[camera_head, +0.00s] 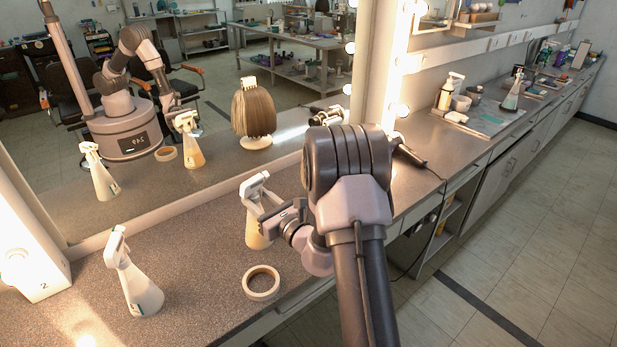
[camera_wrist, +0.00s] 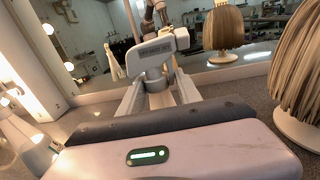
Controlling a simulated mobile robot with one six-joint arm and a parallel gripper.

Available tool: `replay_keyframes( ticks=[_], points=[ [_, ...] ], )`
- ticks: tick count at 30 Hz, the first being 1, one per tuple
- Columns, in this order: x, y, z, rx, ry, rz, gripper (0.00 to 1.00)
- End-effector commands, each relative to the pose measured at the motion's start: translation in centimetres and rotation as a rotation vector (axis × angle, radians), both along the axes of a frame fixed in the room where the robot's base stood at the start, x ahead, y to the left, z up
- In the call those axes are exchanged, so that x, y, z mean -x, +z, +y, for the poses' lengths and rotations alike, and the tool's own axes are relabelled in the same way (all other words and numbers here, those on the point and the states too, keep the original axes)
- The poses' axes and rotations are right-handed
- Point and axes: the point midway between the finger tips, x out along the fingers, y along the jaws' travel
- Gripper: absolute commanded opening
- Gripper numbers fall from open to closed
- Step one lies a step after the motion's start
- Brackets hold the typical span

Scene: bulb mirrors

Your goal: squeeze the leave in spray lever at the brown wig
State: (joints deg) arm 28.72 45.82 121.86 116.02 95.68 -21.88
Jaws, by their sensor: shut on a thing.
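A spray bottle (camera_head: 257,236) with a white trigger head and pale amber body is in my gripper (camera_head: 268,212), in front of the mirror. Its white head (camera_wrist: 157,50) fills the middle of the wrist view, above my gripper's fingers (camera_wrist: 158,95), which are shut around the bottle just below the head. The lever itself is not clear, and I cannot tell whether it is pressed. The brown wig (camera_wrist: 301,65) stands on a white stand to the right of the bottle in the wrist view. My arm hides it in the head view, where its reflection (camera_head: 254,112) shows.
Another white spray bottle (camera_head: 135,285) stands on the left of the counter (camera_head: 190,265). A tape roll (camera_head: 261,282) lies near the front edge. The mirror (camera_head: 60,205) closes off the back. A hair dryer (camera_head: 407,152) lies beyond my arm.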

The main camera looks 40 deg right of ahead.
Motion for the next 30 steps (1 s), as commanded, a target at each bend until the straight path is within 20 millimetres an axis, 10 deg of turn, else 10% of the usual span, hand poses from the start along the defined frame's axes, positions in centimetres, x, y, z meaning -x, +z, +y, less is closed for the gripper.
replay_keyframes(
  ticks=[5,7,30],
  points=[
    [-0.01,0.03,-0.02,0.0,0.0,0.0,0.28],
    [-0.01,0.03,-0.02,0.0,0.0,0.0,0.46],
    [-0.1,0.0,-0.9,0.0,0.001,0.0,0.46]
  ],
)
